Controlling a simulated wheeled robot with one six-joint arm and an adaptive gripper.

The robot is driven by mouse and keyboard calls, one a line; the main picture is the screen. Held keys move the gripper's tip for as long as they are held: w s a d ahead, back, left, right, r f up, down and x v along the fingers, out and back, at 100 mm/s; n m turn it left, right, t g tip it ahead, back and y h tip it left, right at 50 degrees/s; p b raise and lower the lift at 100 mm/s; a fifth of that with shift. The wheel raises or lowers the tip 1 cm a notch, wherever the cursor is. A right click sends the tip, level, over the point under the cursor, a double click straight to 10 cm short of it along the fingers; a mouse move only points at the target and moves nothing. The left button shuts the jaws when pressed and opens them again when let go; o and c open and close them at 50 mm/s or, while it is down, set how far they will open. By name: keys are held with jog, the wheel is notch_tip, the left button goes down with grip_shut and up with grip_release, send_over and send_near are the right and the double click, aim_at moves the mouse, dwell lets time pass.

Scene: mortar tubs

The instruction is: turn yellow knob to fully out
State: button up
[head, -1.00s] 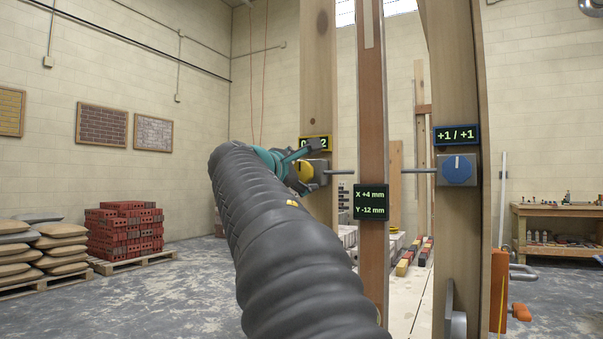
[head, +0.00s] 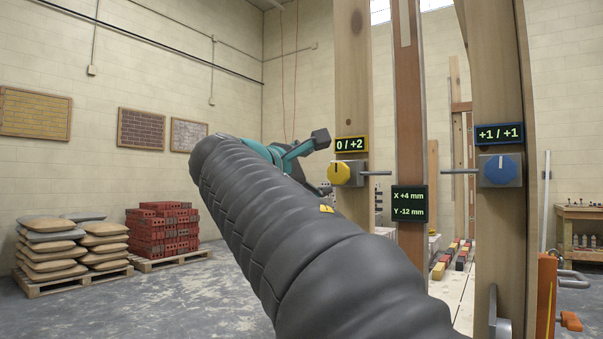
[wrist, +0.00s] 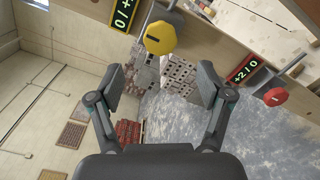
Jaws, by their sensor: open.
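The yellow knob (head: 340,174) sits on a grey block on the left wooden post, under a display (head: 350,145) reading "0 / +2". In the wrist view the yellow knob (wrist: 160,38) is just beyond and above the gap between my fingers. My gripper (wrist: 164,85) is open and empty, apart from the knob. In the head view my gripper (head: 322,165) is left of the knob, partly hidden behind my arm.
A blue knob (head: 497,170) under a "+1 / +1" display is on the right post. A middle board carries a display (head: 409,204) reading "X +4 mm, Y -12 mm". A red knob (wrist: 275,97) shows in the wrist view. Brick (head: 161,232) and sack (head: 60,255) pallets stand left.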

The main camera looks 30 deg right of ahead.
jog(key=shift+v, duration=0.8)
jog(key=w+a+f+m+y, duration=0.15)
jog(key=a+f+y, duration=0.3)
jog(key=f, duration=0.95)
jog(key=a+f+m+y, duration=0.3)
jog(key=a+f+y, duration=0.15)
jog(key=f, duration=0.85)
jog(key=s+a+f+m+y, duration=0.2)
jog(key=s+a+f, duration=0.3)
jog(key=s+f, duration=0.4)
jog(key=s+a+f+m+g+y, duration=0.1)
jog(key=s+a+f+m+y, duration=0.2)
jog(key=s+f, duration=0.6)
jog(key=a+f+y, duration=0.2)
jog(key=a+f, duration=0.1)
jog(key=shift+s+m+y, duration=0.25)
jog(key=shift+m+y, duration=0.05)
jog(key=shift+m, duration=0.05)
